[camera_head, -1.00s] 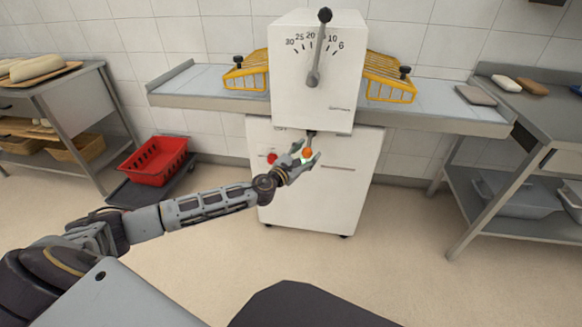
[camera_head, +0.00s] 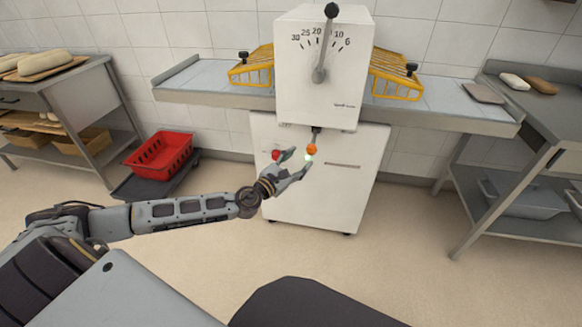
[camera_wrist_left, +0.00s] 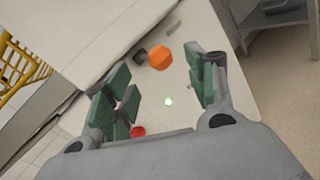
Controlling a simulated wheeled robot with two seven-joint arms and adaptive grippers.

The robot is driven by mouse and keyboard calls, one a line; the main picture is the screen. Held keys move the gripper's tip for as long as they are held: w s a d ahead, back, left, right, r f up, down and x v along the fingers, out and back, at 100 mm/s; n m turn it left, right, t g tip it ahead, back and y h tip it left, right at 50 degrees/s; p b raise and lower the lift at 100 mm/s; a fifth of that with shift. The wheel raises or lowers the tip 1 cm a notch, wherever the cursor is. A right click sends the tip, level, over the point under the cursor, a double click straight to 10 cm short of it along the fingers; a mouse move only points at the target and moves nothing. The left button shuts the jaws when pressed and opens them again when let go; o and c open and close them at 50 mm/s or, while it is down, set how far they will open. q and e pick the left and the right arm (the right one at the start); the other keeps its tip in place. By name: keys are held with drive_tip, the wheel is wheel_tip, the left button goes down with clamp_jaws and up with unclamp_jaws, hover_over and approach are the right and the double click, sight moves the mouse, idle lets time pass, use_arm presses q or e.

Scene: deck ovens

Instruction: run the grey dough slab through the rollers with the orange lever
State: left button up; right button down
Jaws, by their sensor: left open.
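The orange knob of the lever (camera_head: 312,149) hangs on a dark stem under the head of the white sheeter (camera_head: 322,95). My left gripper (camera_head: 295,161) is open and empty, just left of and below the knob. In the left wrist view the orange knob (camera_wrist_left: 160,55) shows beyond the open fingers (camera_wrist_left: 163,80), apart from them and roughly between their lines. The grey dough slab (camera_head: 484,93) lies flat on the right-hand belt table, near its outer end. The rollers are hidden inside the sheeter head. My right gripper is not in view.
A red button (camera_head: 276,155) and a small green light (camera_head: 308,158) are on the lower front. Yellow guards (camera_head: 398,75) flank the head. A dial lever (camera_head: 322,60) stands on its face. A red crate (camera_head: 160,155) is at left. A steel table (camera_head: 560,105) stands at right.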

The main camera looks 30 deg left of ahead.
use_arm(q)
drive_tip(key=shift+s+a, duration=0.15)
drive_tip(key=shift+s, duration=0.6)
drive_tip(key=shift+s+a, duration=0.1)
drive_tip(key=shift+s, duration=0.65)
drive_tip(key=shift+n, duration=0.3)
